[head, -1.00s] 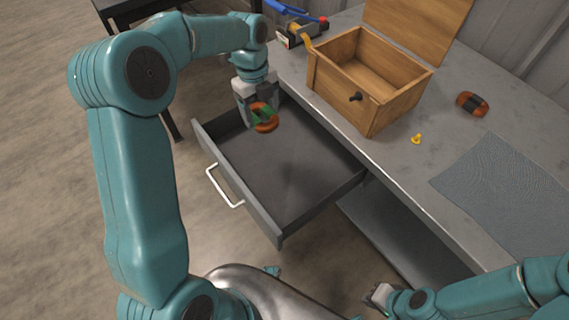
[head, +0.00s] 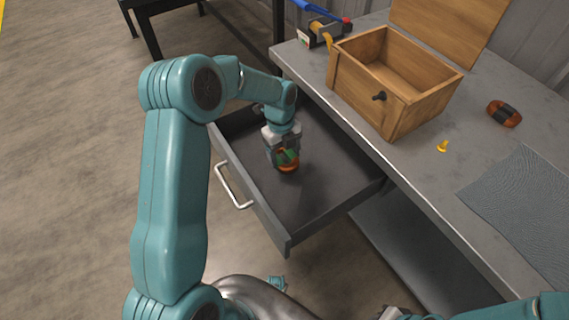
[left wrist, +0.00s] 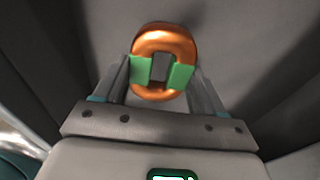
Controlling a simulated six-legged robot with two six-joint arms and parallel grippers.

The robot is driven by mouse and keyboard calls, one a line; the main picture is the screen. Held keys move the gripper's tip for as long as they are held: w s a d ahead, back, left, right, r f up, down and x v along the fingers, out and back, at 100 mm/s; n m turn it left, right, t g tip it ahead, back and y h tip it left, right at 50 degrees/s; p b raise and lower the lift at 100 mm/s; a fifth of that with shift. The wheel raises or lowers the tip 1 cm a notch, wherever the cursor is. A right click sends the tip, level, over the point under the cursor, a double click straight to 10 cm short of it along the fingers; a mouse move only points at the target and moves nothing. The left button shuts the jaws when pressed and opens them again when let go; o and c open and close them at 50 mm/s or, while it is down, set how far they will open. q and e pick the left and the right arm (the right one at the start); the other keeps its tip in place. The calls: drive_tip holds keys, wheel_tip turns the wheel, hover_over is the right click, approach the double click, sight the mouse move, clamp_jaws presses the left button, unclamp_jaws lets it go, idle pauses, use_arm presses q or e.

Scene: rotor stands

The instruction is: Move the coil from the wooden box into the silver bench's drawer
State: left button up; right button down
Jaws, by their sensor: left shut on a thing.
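The coil (head: 288,167) is a copper-orange ring with a dark core. My left gripper (head: 285,157) is shut on it, down inside the open drawer (head: 318,199) of the silver bench. In the left wrist view the coil (left wrist: 163,40) sits between the green finger pads (left wrist: 161,73), with the drawer's grey floor behind it. I cannot tell whether the coil touches the floor. The wooden box (head: 362,102) stands on the bench (head: 416,169) with its lid up, and its visible inside is empty. My right gripper (head: 392,314) is barely in view at the bottom edge.
A second orange coil with a dark band (head: 504,113) lies on the bench, right of the box. A small yellow piece (head: 442,146) and a grey mat (head: 522,208) are nearby. The drawer's front half is clear.

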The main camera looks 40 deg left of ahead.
sight(284, 164)
use_arm(q)
drive_tip(key=shift+f+b, duration=0.35)
drive_tip(key=shift+f, duration=1.95)
drive_tip(key=shift+r, duration=0.1)
drive_tip(key=shift+f, duration=0.3)
drive_tip(key=o, duration=1.3)
drive_tip(key=shift+r, duration=0.1)
drive_tip(key=shift+r, duration=0.15)
wheel_tip(284, 164, up, 12)
drive_tip(key=a+p, duration=0.1)
drive_tip(key=p, duration=0.1)
drive_tip(key=shift+w+a, duration=0.15)
drive_tip(key=shift+w, duration=0.1)
